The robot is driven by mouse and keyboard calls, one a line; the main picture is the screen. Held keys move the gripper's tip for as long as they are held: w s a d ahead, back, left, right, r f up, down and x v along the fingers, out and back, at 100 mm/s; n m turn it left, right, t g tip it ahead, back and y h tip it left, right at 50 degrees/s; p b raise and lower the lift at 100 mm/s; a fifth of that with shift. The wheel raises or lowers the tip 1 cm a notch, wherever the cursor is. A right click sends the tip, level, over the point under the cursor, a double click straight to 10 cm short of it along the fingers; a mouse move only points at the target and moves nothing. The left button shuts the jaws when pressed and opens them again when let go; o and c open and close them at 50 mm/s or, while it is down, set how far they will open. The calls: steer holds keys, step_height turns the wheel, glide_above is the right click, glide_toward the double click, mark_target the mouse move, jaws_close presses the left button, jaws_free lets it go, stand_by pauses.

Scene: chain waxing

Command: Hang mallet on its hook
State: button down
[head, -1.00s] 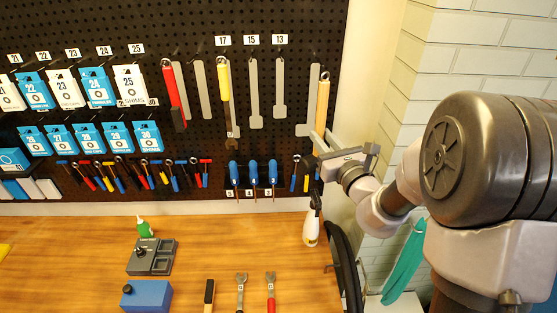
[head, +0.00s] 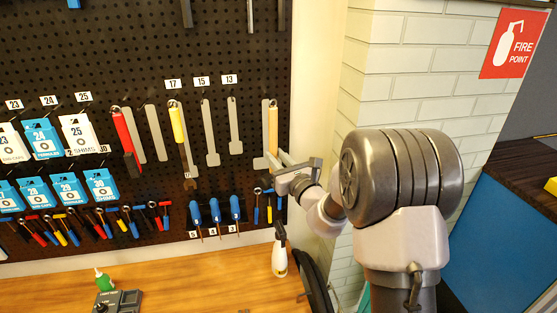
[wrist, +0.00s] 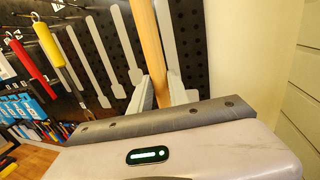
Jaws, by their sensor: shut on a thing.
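The mallet's light wooden handle (head: 272,130) stands nearly upright at the right edge of the black pegboard, in front of a grey tool outline (head: 265,115). My gripper (head: 283,163) is shut on the lower part of this handle. In the wrist view the handle (wrist: 148,40) rises between the fingers of my gripper (wrist: 162,92), with the grey outline (wrist: 168,40) just behind it to the right. The mallet's head is hidden behind my gripper. I cannot tell whether the handle's top touches a hook.
Red (head: 125,130) and yellow-handled (head: 178,122) tools hang to the left, among other grey outlines. Blue-handled drivers (head: 215,211) hang below. A spray bottle (head: 279,258) stands on the wooden bench (head: 200,275). A white brick wall (head: 395,65) lies to the right.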

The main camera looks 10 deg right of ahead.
steer(key=shift+w+p, duration=0.3)
steer(key=shift+w, duration=0.75)
steer(key=shift+w+f, duration=0.15)
steer(key=shift+w, duration=0.7)
steer(key=c, duration=1.2)
jaws_free()
steer(key=shift+o, duration=0.2)
steer(key=shift+f, duration=0.1)
steer(key=shift+s, duration=0.1)
steer(key=b+v, duration=0.3)
steer(key=v, duration=0.6)
